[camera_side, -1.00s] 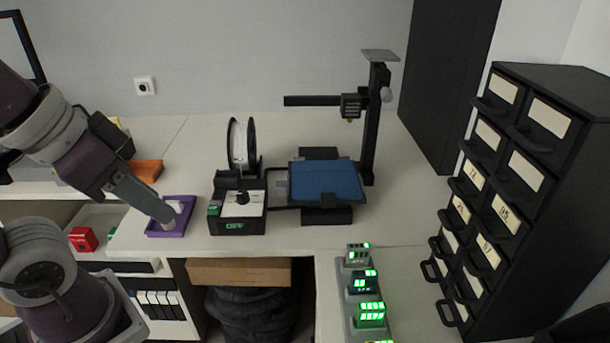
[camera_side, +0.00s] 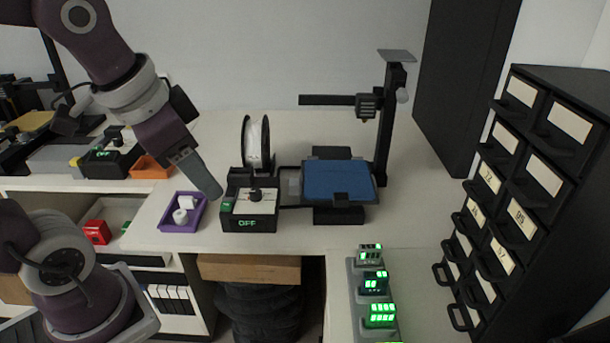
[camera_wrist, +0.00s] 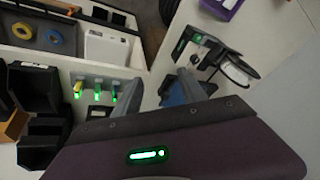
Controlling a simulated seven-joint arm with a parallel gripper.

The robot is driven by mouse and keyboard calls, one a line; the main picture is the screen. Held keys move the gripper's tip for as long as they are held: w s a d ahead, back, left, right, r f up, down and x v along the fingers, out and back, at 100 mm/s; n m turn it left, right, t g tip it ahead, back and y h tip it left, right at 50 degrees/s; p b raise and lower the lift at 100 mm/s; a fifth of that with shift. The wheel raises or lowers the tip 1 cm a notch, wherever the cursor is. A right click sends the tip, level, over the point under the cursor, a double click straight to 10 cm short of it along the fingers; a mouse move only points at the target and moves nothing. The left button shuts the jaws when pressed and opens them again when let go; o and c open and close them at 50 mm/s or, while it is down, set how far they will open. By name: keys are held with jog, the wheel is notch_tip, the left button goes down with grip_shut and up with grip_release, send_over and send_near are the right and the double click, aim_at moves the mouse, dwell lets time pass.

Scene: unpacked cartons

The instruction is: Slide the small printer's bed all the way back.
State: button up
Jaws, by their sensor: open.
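The small printer has a flat blue bed (camera_side: 338,180) on a black base (camera_side: 338,214) in the middle of the side view. The base shows both behind and in front of the bed, and a black tab sits at the bed's front edge. The print head (camera_side: 366,105) hangs above on its arm. My gripper (camera_side: 214,192) is in the air left of the printer's control box (camera_side: 250,222), whose display reads OFF, and apart from the bed. In the wrist view my gripper (camera_wrist: 160,90) has its fingers spread; part of the blue bed (camera_wrist: 172,92) shows near the right finger.
A white spool (camera_side: 256,145) stands behind the control box. A purple tray (camera_side: 170,224) with white parts lies to its left. Another printer (camera_side: 30,140) is at the far left. Green-lit chargers (camera_side: 372,285) and a black drawer cabinet (camera_side: 545,180) are at the right.

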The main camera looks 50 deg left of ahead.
jog(key=w+a+f+m+g, duration=0.1)
jog(key=w+a+f+m, duration=0.1)
jog(key=w, duration=0.4)
jog(key=w+a+f+m+g, duration=0.1)
jog(key=w+f+m, duration=0.1)
jog(key=w, duration=0.3)
jog(key=m+h, duration=0.3)
jog(key=h, duration=0.1)
send_near(294, 181)
jog(key=f, duration=0.1)
jog(key=x, duration=0.7)
jog(key=shift+d+f, duration=0.25)
jog(key=shift+d, duration=0.05)
jog(key=shift+c, duration=0.2)
grip_shut()
jog(key=shift+w+r, duration=0.1)
